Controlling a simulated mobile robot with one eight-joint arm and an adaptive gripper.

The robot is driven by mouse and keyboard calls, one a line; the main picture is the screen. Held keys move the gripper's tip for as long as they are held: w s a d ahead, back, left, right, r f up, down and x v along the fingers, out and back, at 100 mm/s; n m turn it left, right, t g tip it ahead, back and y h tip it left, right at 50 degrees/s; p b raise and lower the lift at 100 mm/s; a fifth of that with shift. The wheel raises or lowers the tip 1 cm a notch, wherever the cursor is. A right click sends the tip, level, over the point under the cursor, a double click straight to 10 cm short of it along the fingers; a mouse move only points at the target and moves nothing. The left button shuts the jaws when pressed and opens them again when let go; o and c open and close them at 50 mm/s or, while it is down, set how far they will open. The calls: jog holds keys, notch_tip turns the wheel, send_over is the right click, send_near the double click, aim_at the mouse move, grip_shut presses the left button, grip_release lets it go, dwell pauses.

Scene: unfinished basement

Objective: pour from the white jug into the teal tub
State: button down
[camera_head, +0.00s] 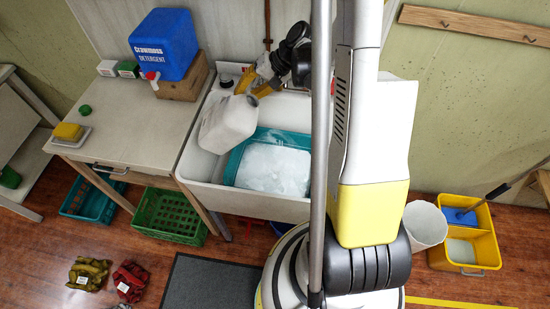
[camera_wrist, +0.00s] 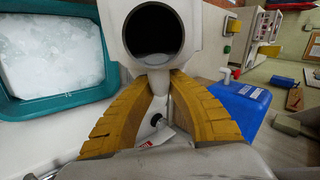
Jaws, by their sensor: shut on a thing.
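The white jug (camera_head: 228,120) is tilted, above the left part of the sink and beside the teal tub's left edge. My gripper (camera_head: 254,86) is shut on it at the jug's upper end. In the wrist view the yellow fingers (camera_wrist: 166,82) close on the jug (camera_wrist: 153,64) just below its round dark opening. No stream shows leaving it. The teal tub (camera_head: 234,162) sits in the sink with a whitish, foamy or icy-looking surface inside. Its teal rim also shows at left in the wrist view (camera_wrist: 60,107).
The white sink (camera_head: 206,165) surrounds the tub. Left of it, a table (camera_head: 130,125) bears a blue detergent container (camera_head: 164,43) on a wooden block and a yellow sponge (camera_head: 68,131). Crates (camera_head: 168,216) stand below. A yellow mop bucket (camera_head: 465,250) and a white bin (camera_head: 425,224) stand at right.

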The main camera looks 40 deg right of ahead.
jog(key=shift+s+d+r+g+h+p, duration=0.1)
jog(key=shift+s+r+g+h+p, duration=0.05)
jog(key=shift+r+g+h+p, duration=0.4)
jog(key=shift+s+d+r+g+h+p, duration=0.15)
jog(key=shift+r+g+h+p, duration=0.15)
jog(key=shift+p, duration=0.35)
jog(key=shift+s+d+r+g+h+p, duration=0.15)
jog(key=shift+s+g+h+p, duration=0.05)
jog(key=shift+g+h+p, duration=0.25)
jog(key=shift+s+d+f+g+h, duration=0.25)
jog(key=shift+s+d+g+h, duration=0.6)
jog(key=shift+g, duration=0.25)
jog(key=shift+w+a, duration=0.1)
jog(key=shift+w, duration=0.05)
